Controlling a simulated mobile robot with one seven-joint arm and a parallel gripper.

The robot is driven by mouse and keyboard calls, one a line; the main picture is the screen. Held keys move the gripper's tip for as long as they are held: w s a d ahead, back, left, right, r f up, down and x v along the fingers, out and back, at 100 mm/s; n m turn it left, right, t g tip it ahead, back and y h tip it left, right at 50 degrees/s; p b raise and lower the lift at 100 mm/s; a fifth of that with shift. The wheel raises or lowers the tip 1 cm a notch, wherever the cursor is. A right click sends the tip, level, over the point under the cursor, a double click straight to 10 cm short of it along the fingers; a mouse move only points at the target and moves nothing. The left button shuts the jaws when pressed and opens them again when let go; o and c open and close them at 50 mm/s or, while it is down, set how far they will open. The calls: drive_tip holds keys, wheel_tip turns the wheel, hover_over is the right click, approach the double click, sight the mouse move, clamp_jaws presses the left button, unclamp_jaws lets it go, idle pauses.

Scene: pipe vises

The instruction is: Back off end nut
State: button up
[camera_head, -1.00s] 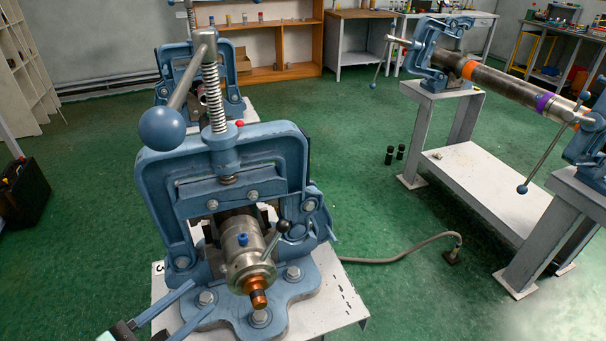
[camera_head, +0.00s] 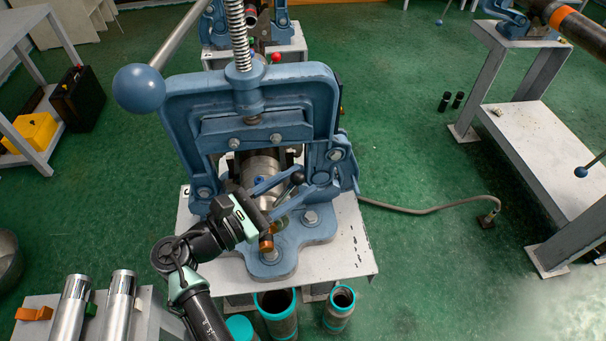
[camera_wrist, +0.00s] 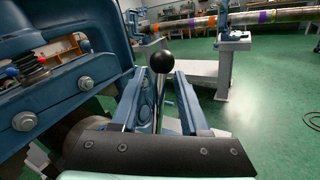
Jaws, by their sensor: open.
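The blue pipe vise (camera_head: 178,100) stands in front of me and holds a metal pipe (camera_head: 262,165) with a steel end nut at its near end. The nut is mostly hidden behind my gripper in the head view. An orange-copper tip (camera_head: 266,243) pokes out below it. A short lever with a black ball (camera_head: 297,177) rises from the nut. My gripper (camera_head: 299,182) is open, its two blue fingers at the lever. In the wrist view the ball (camera_wrist: 161,61) and its rod stand between the open fingers (camera_wrist: 162,80); contact cannot be told.
The vise's long handle with a blue ball (camera_head: 139,88) hangs at upper left. A hose (camera_head: 420,211) lies on the open green floor at right.

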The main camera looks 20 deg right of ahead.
drive_tip(key=shift+x, duration=1)
drive_tip(key=shift+c, duration=0.2)
clamp_jaws()
idle(0.6)
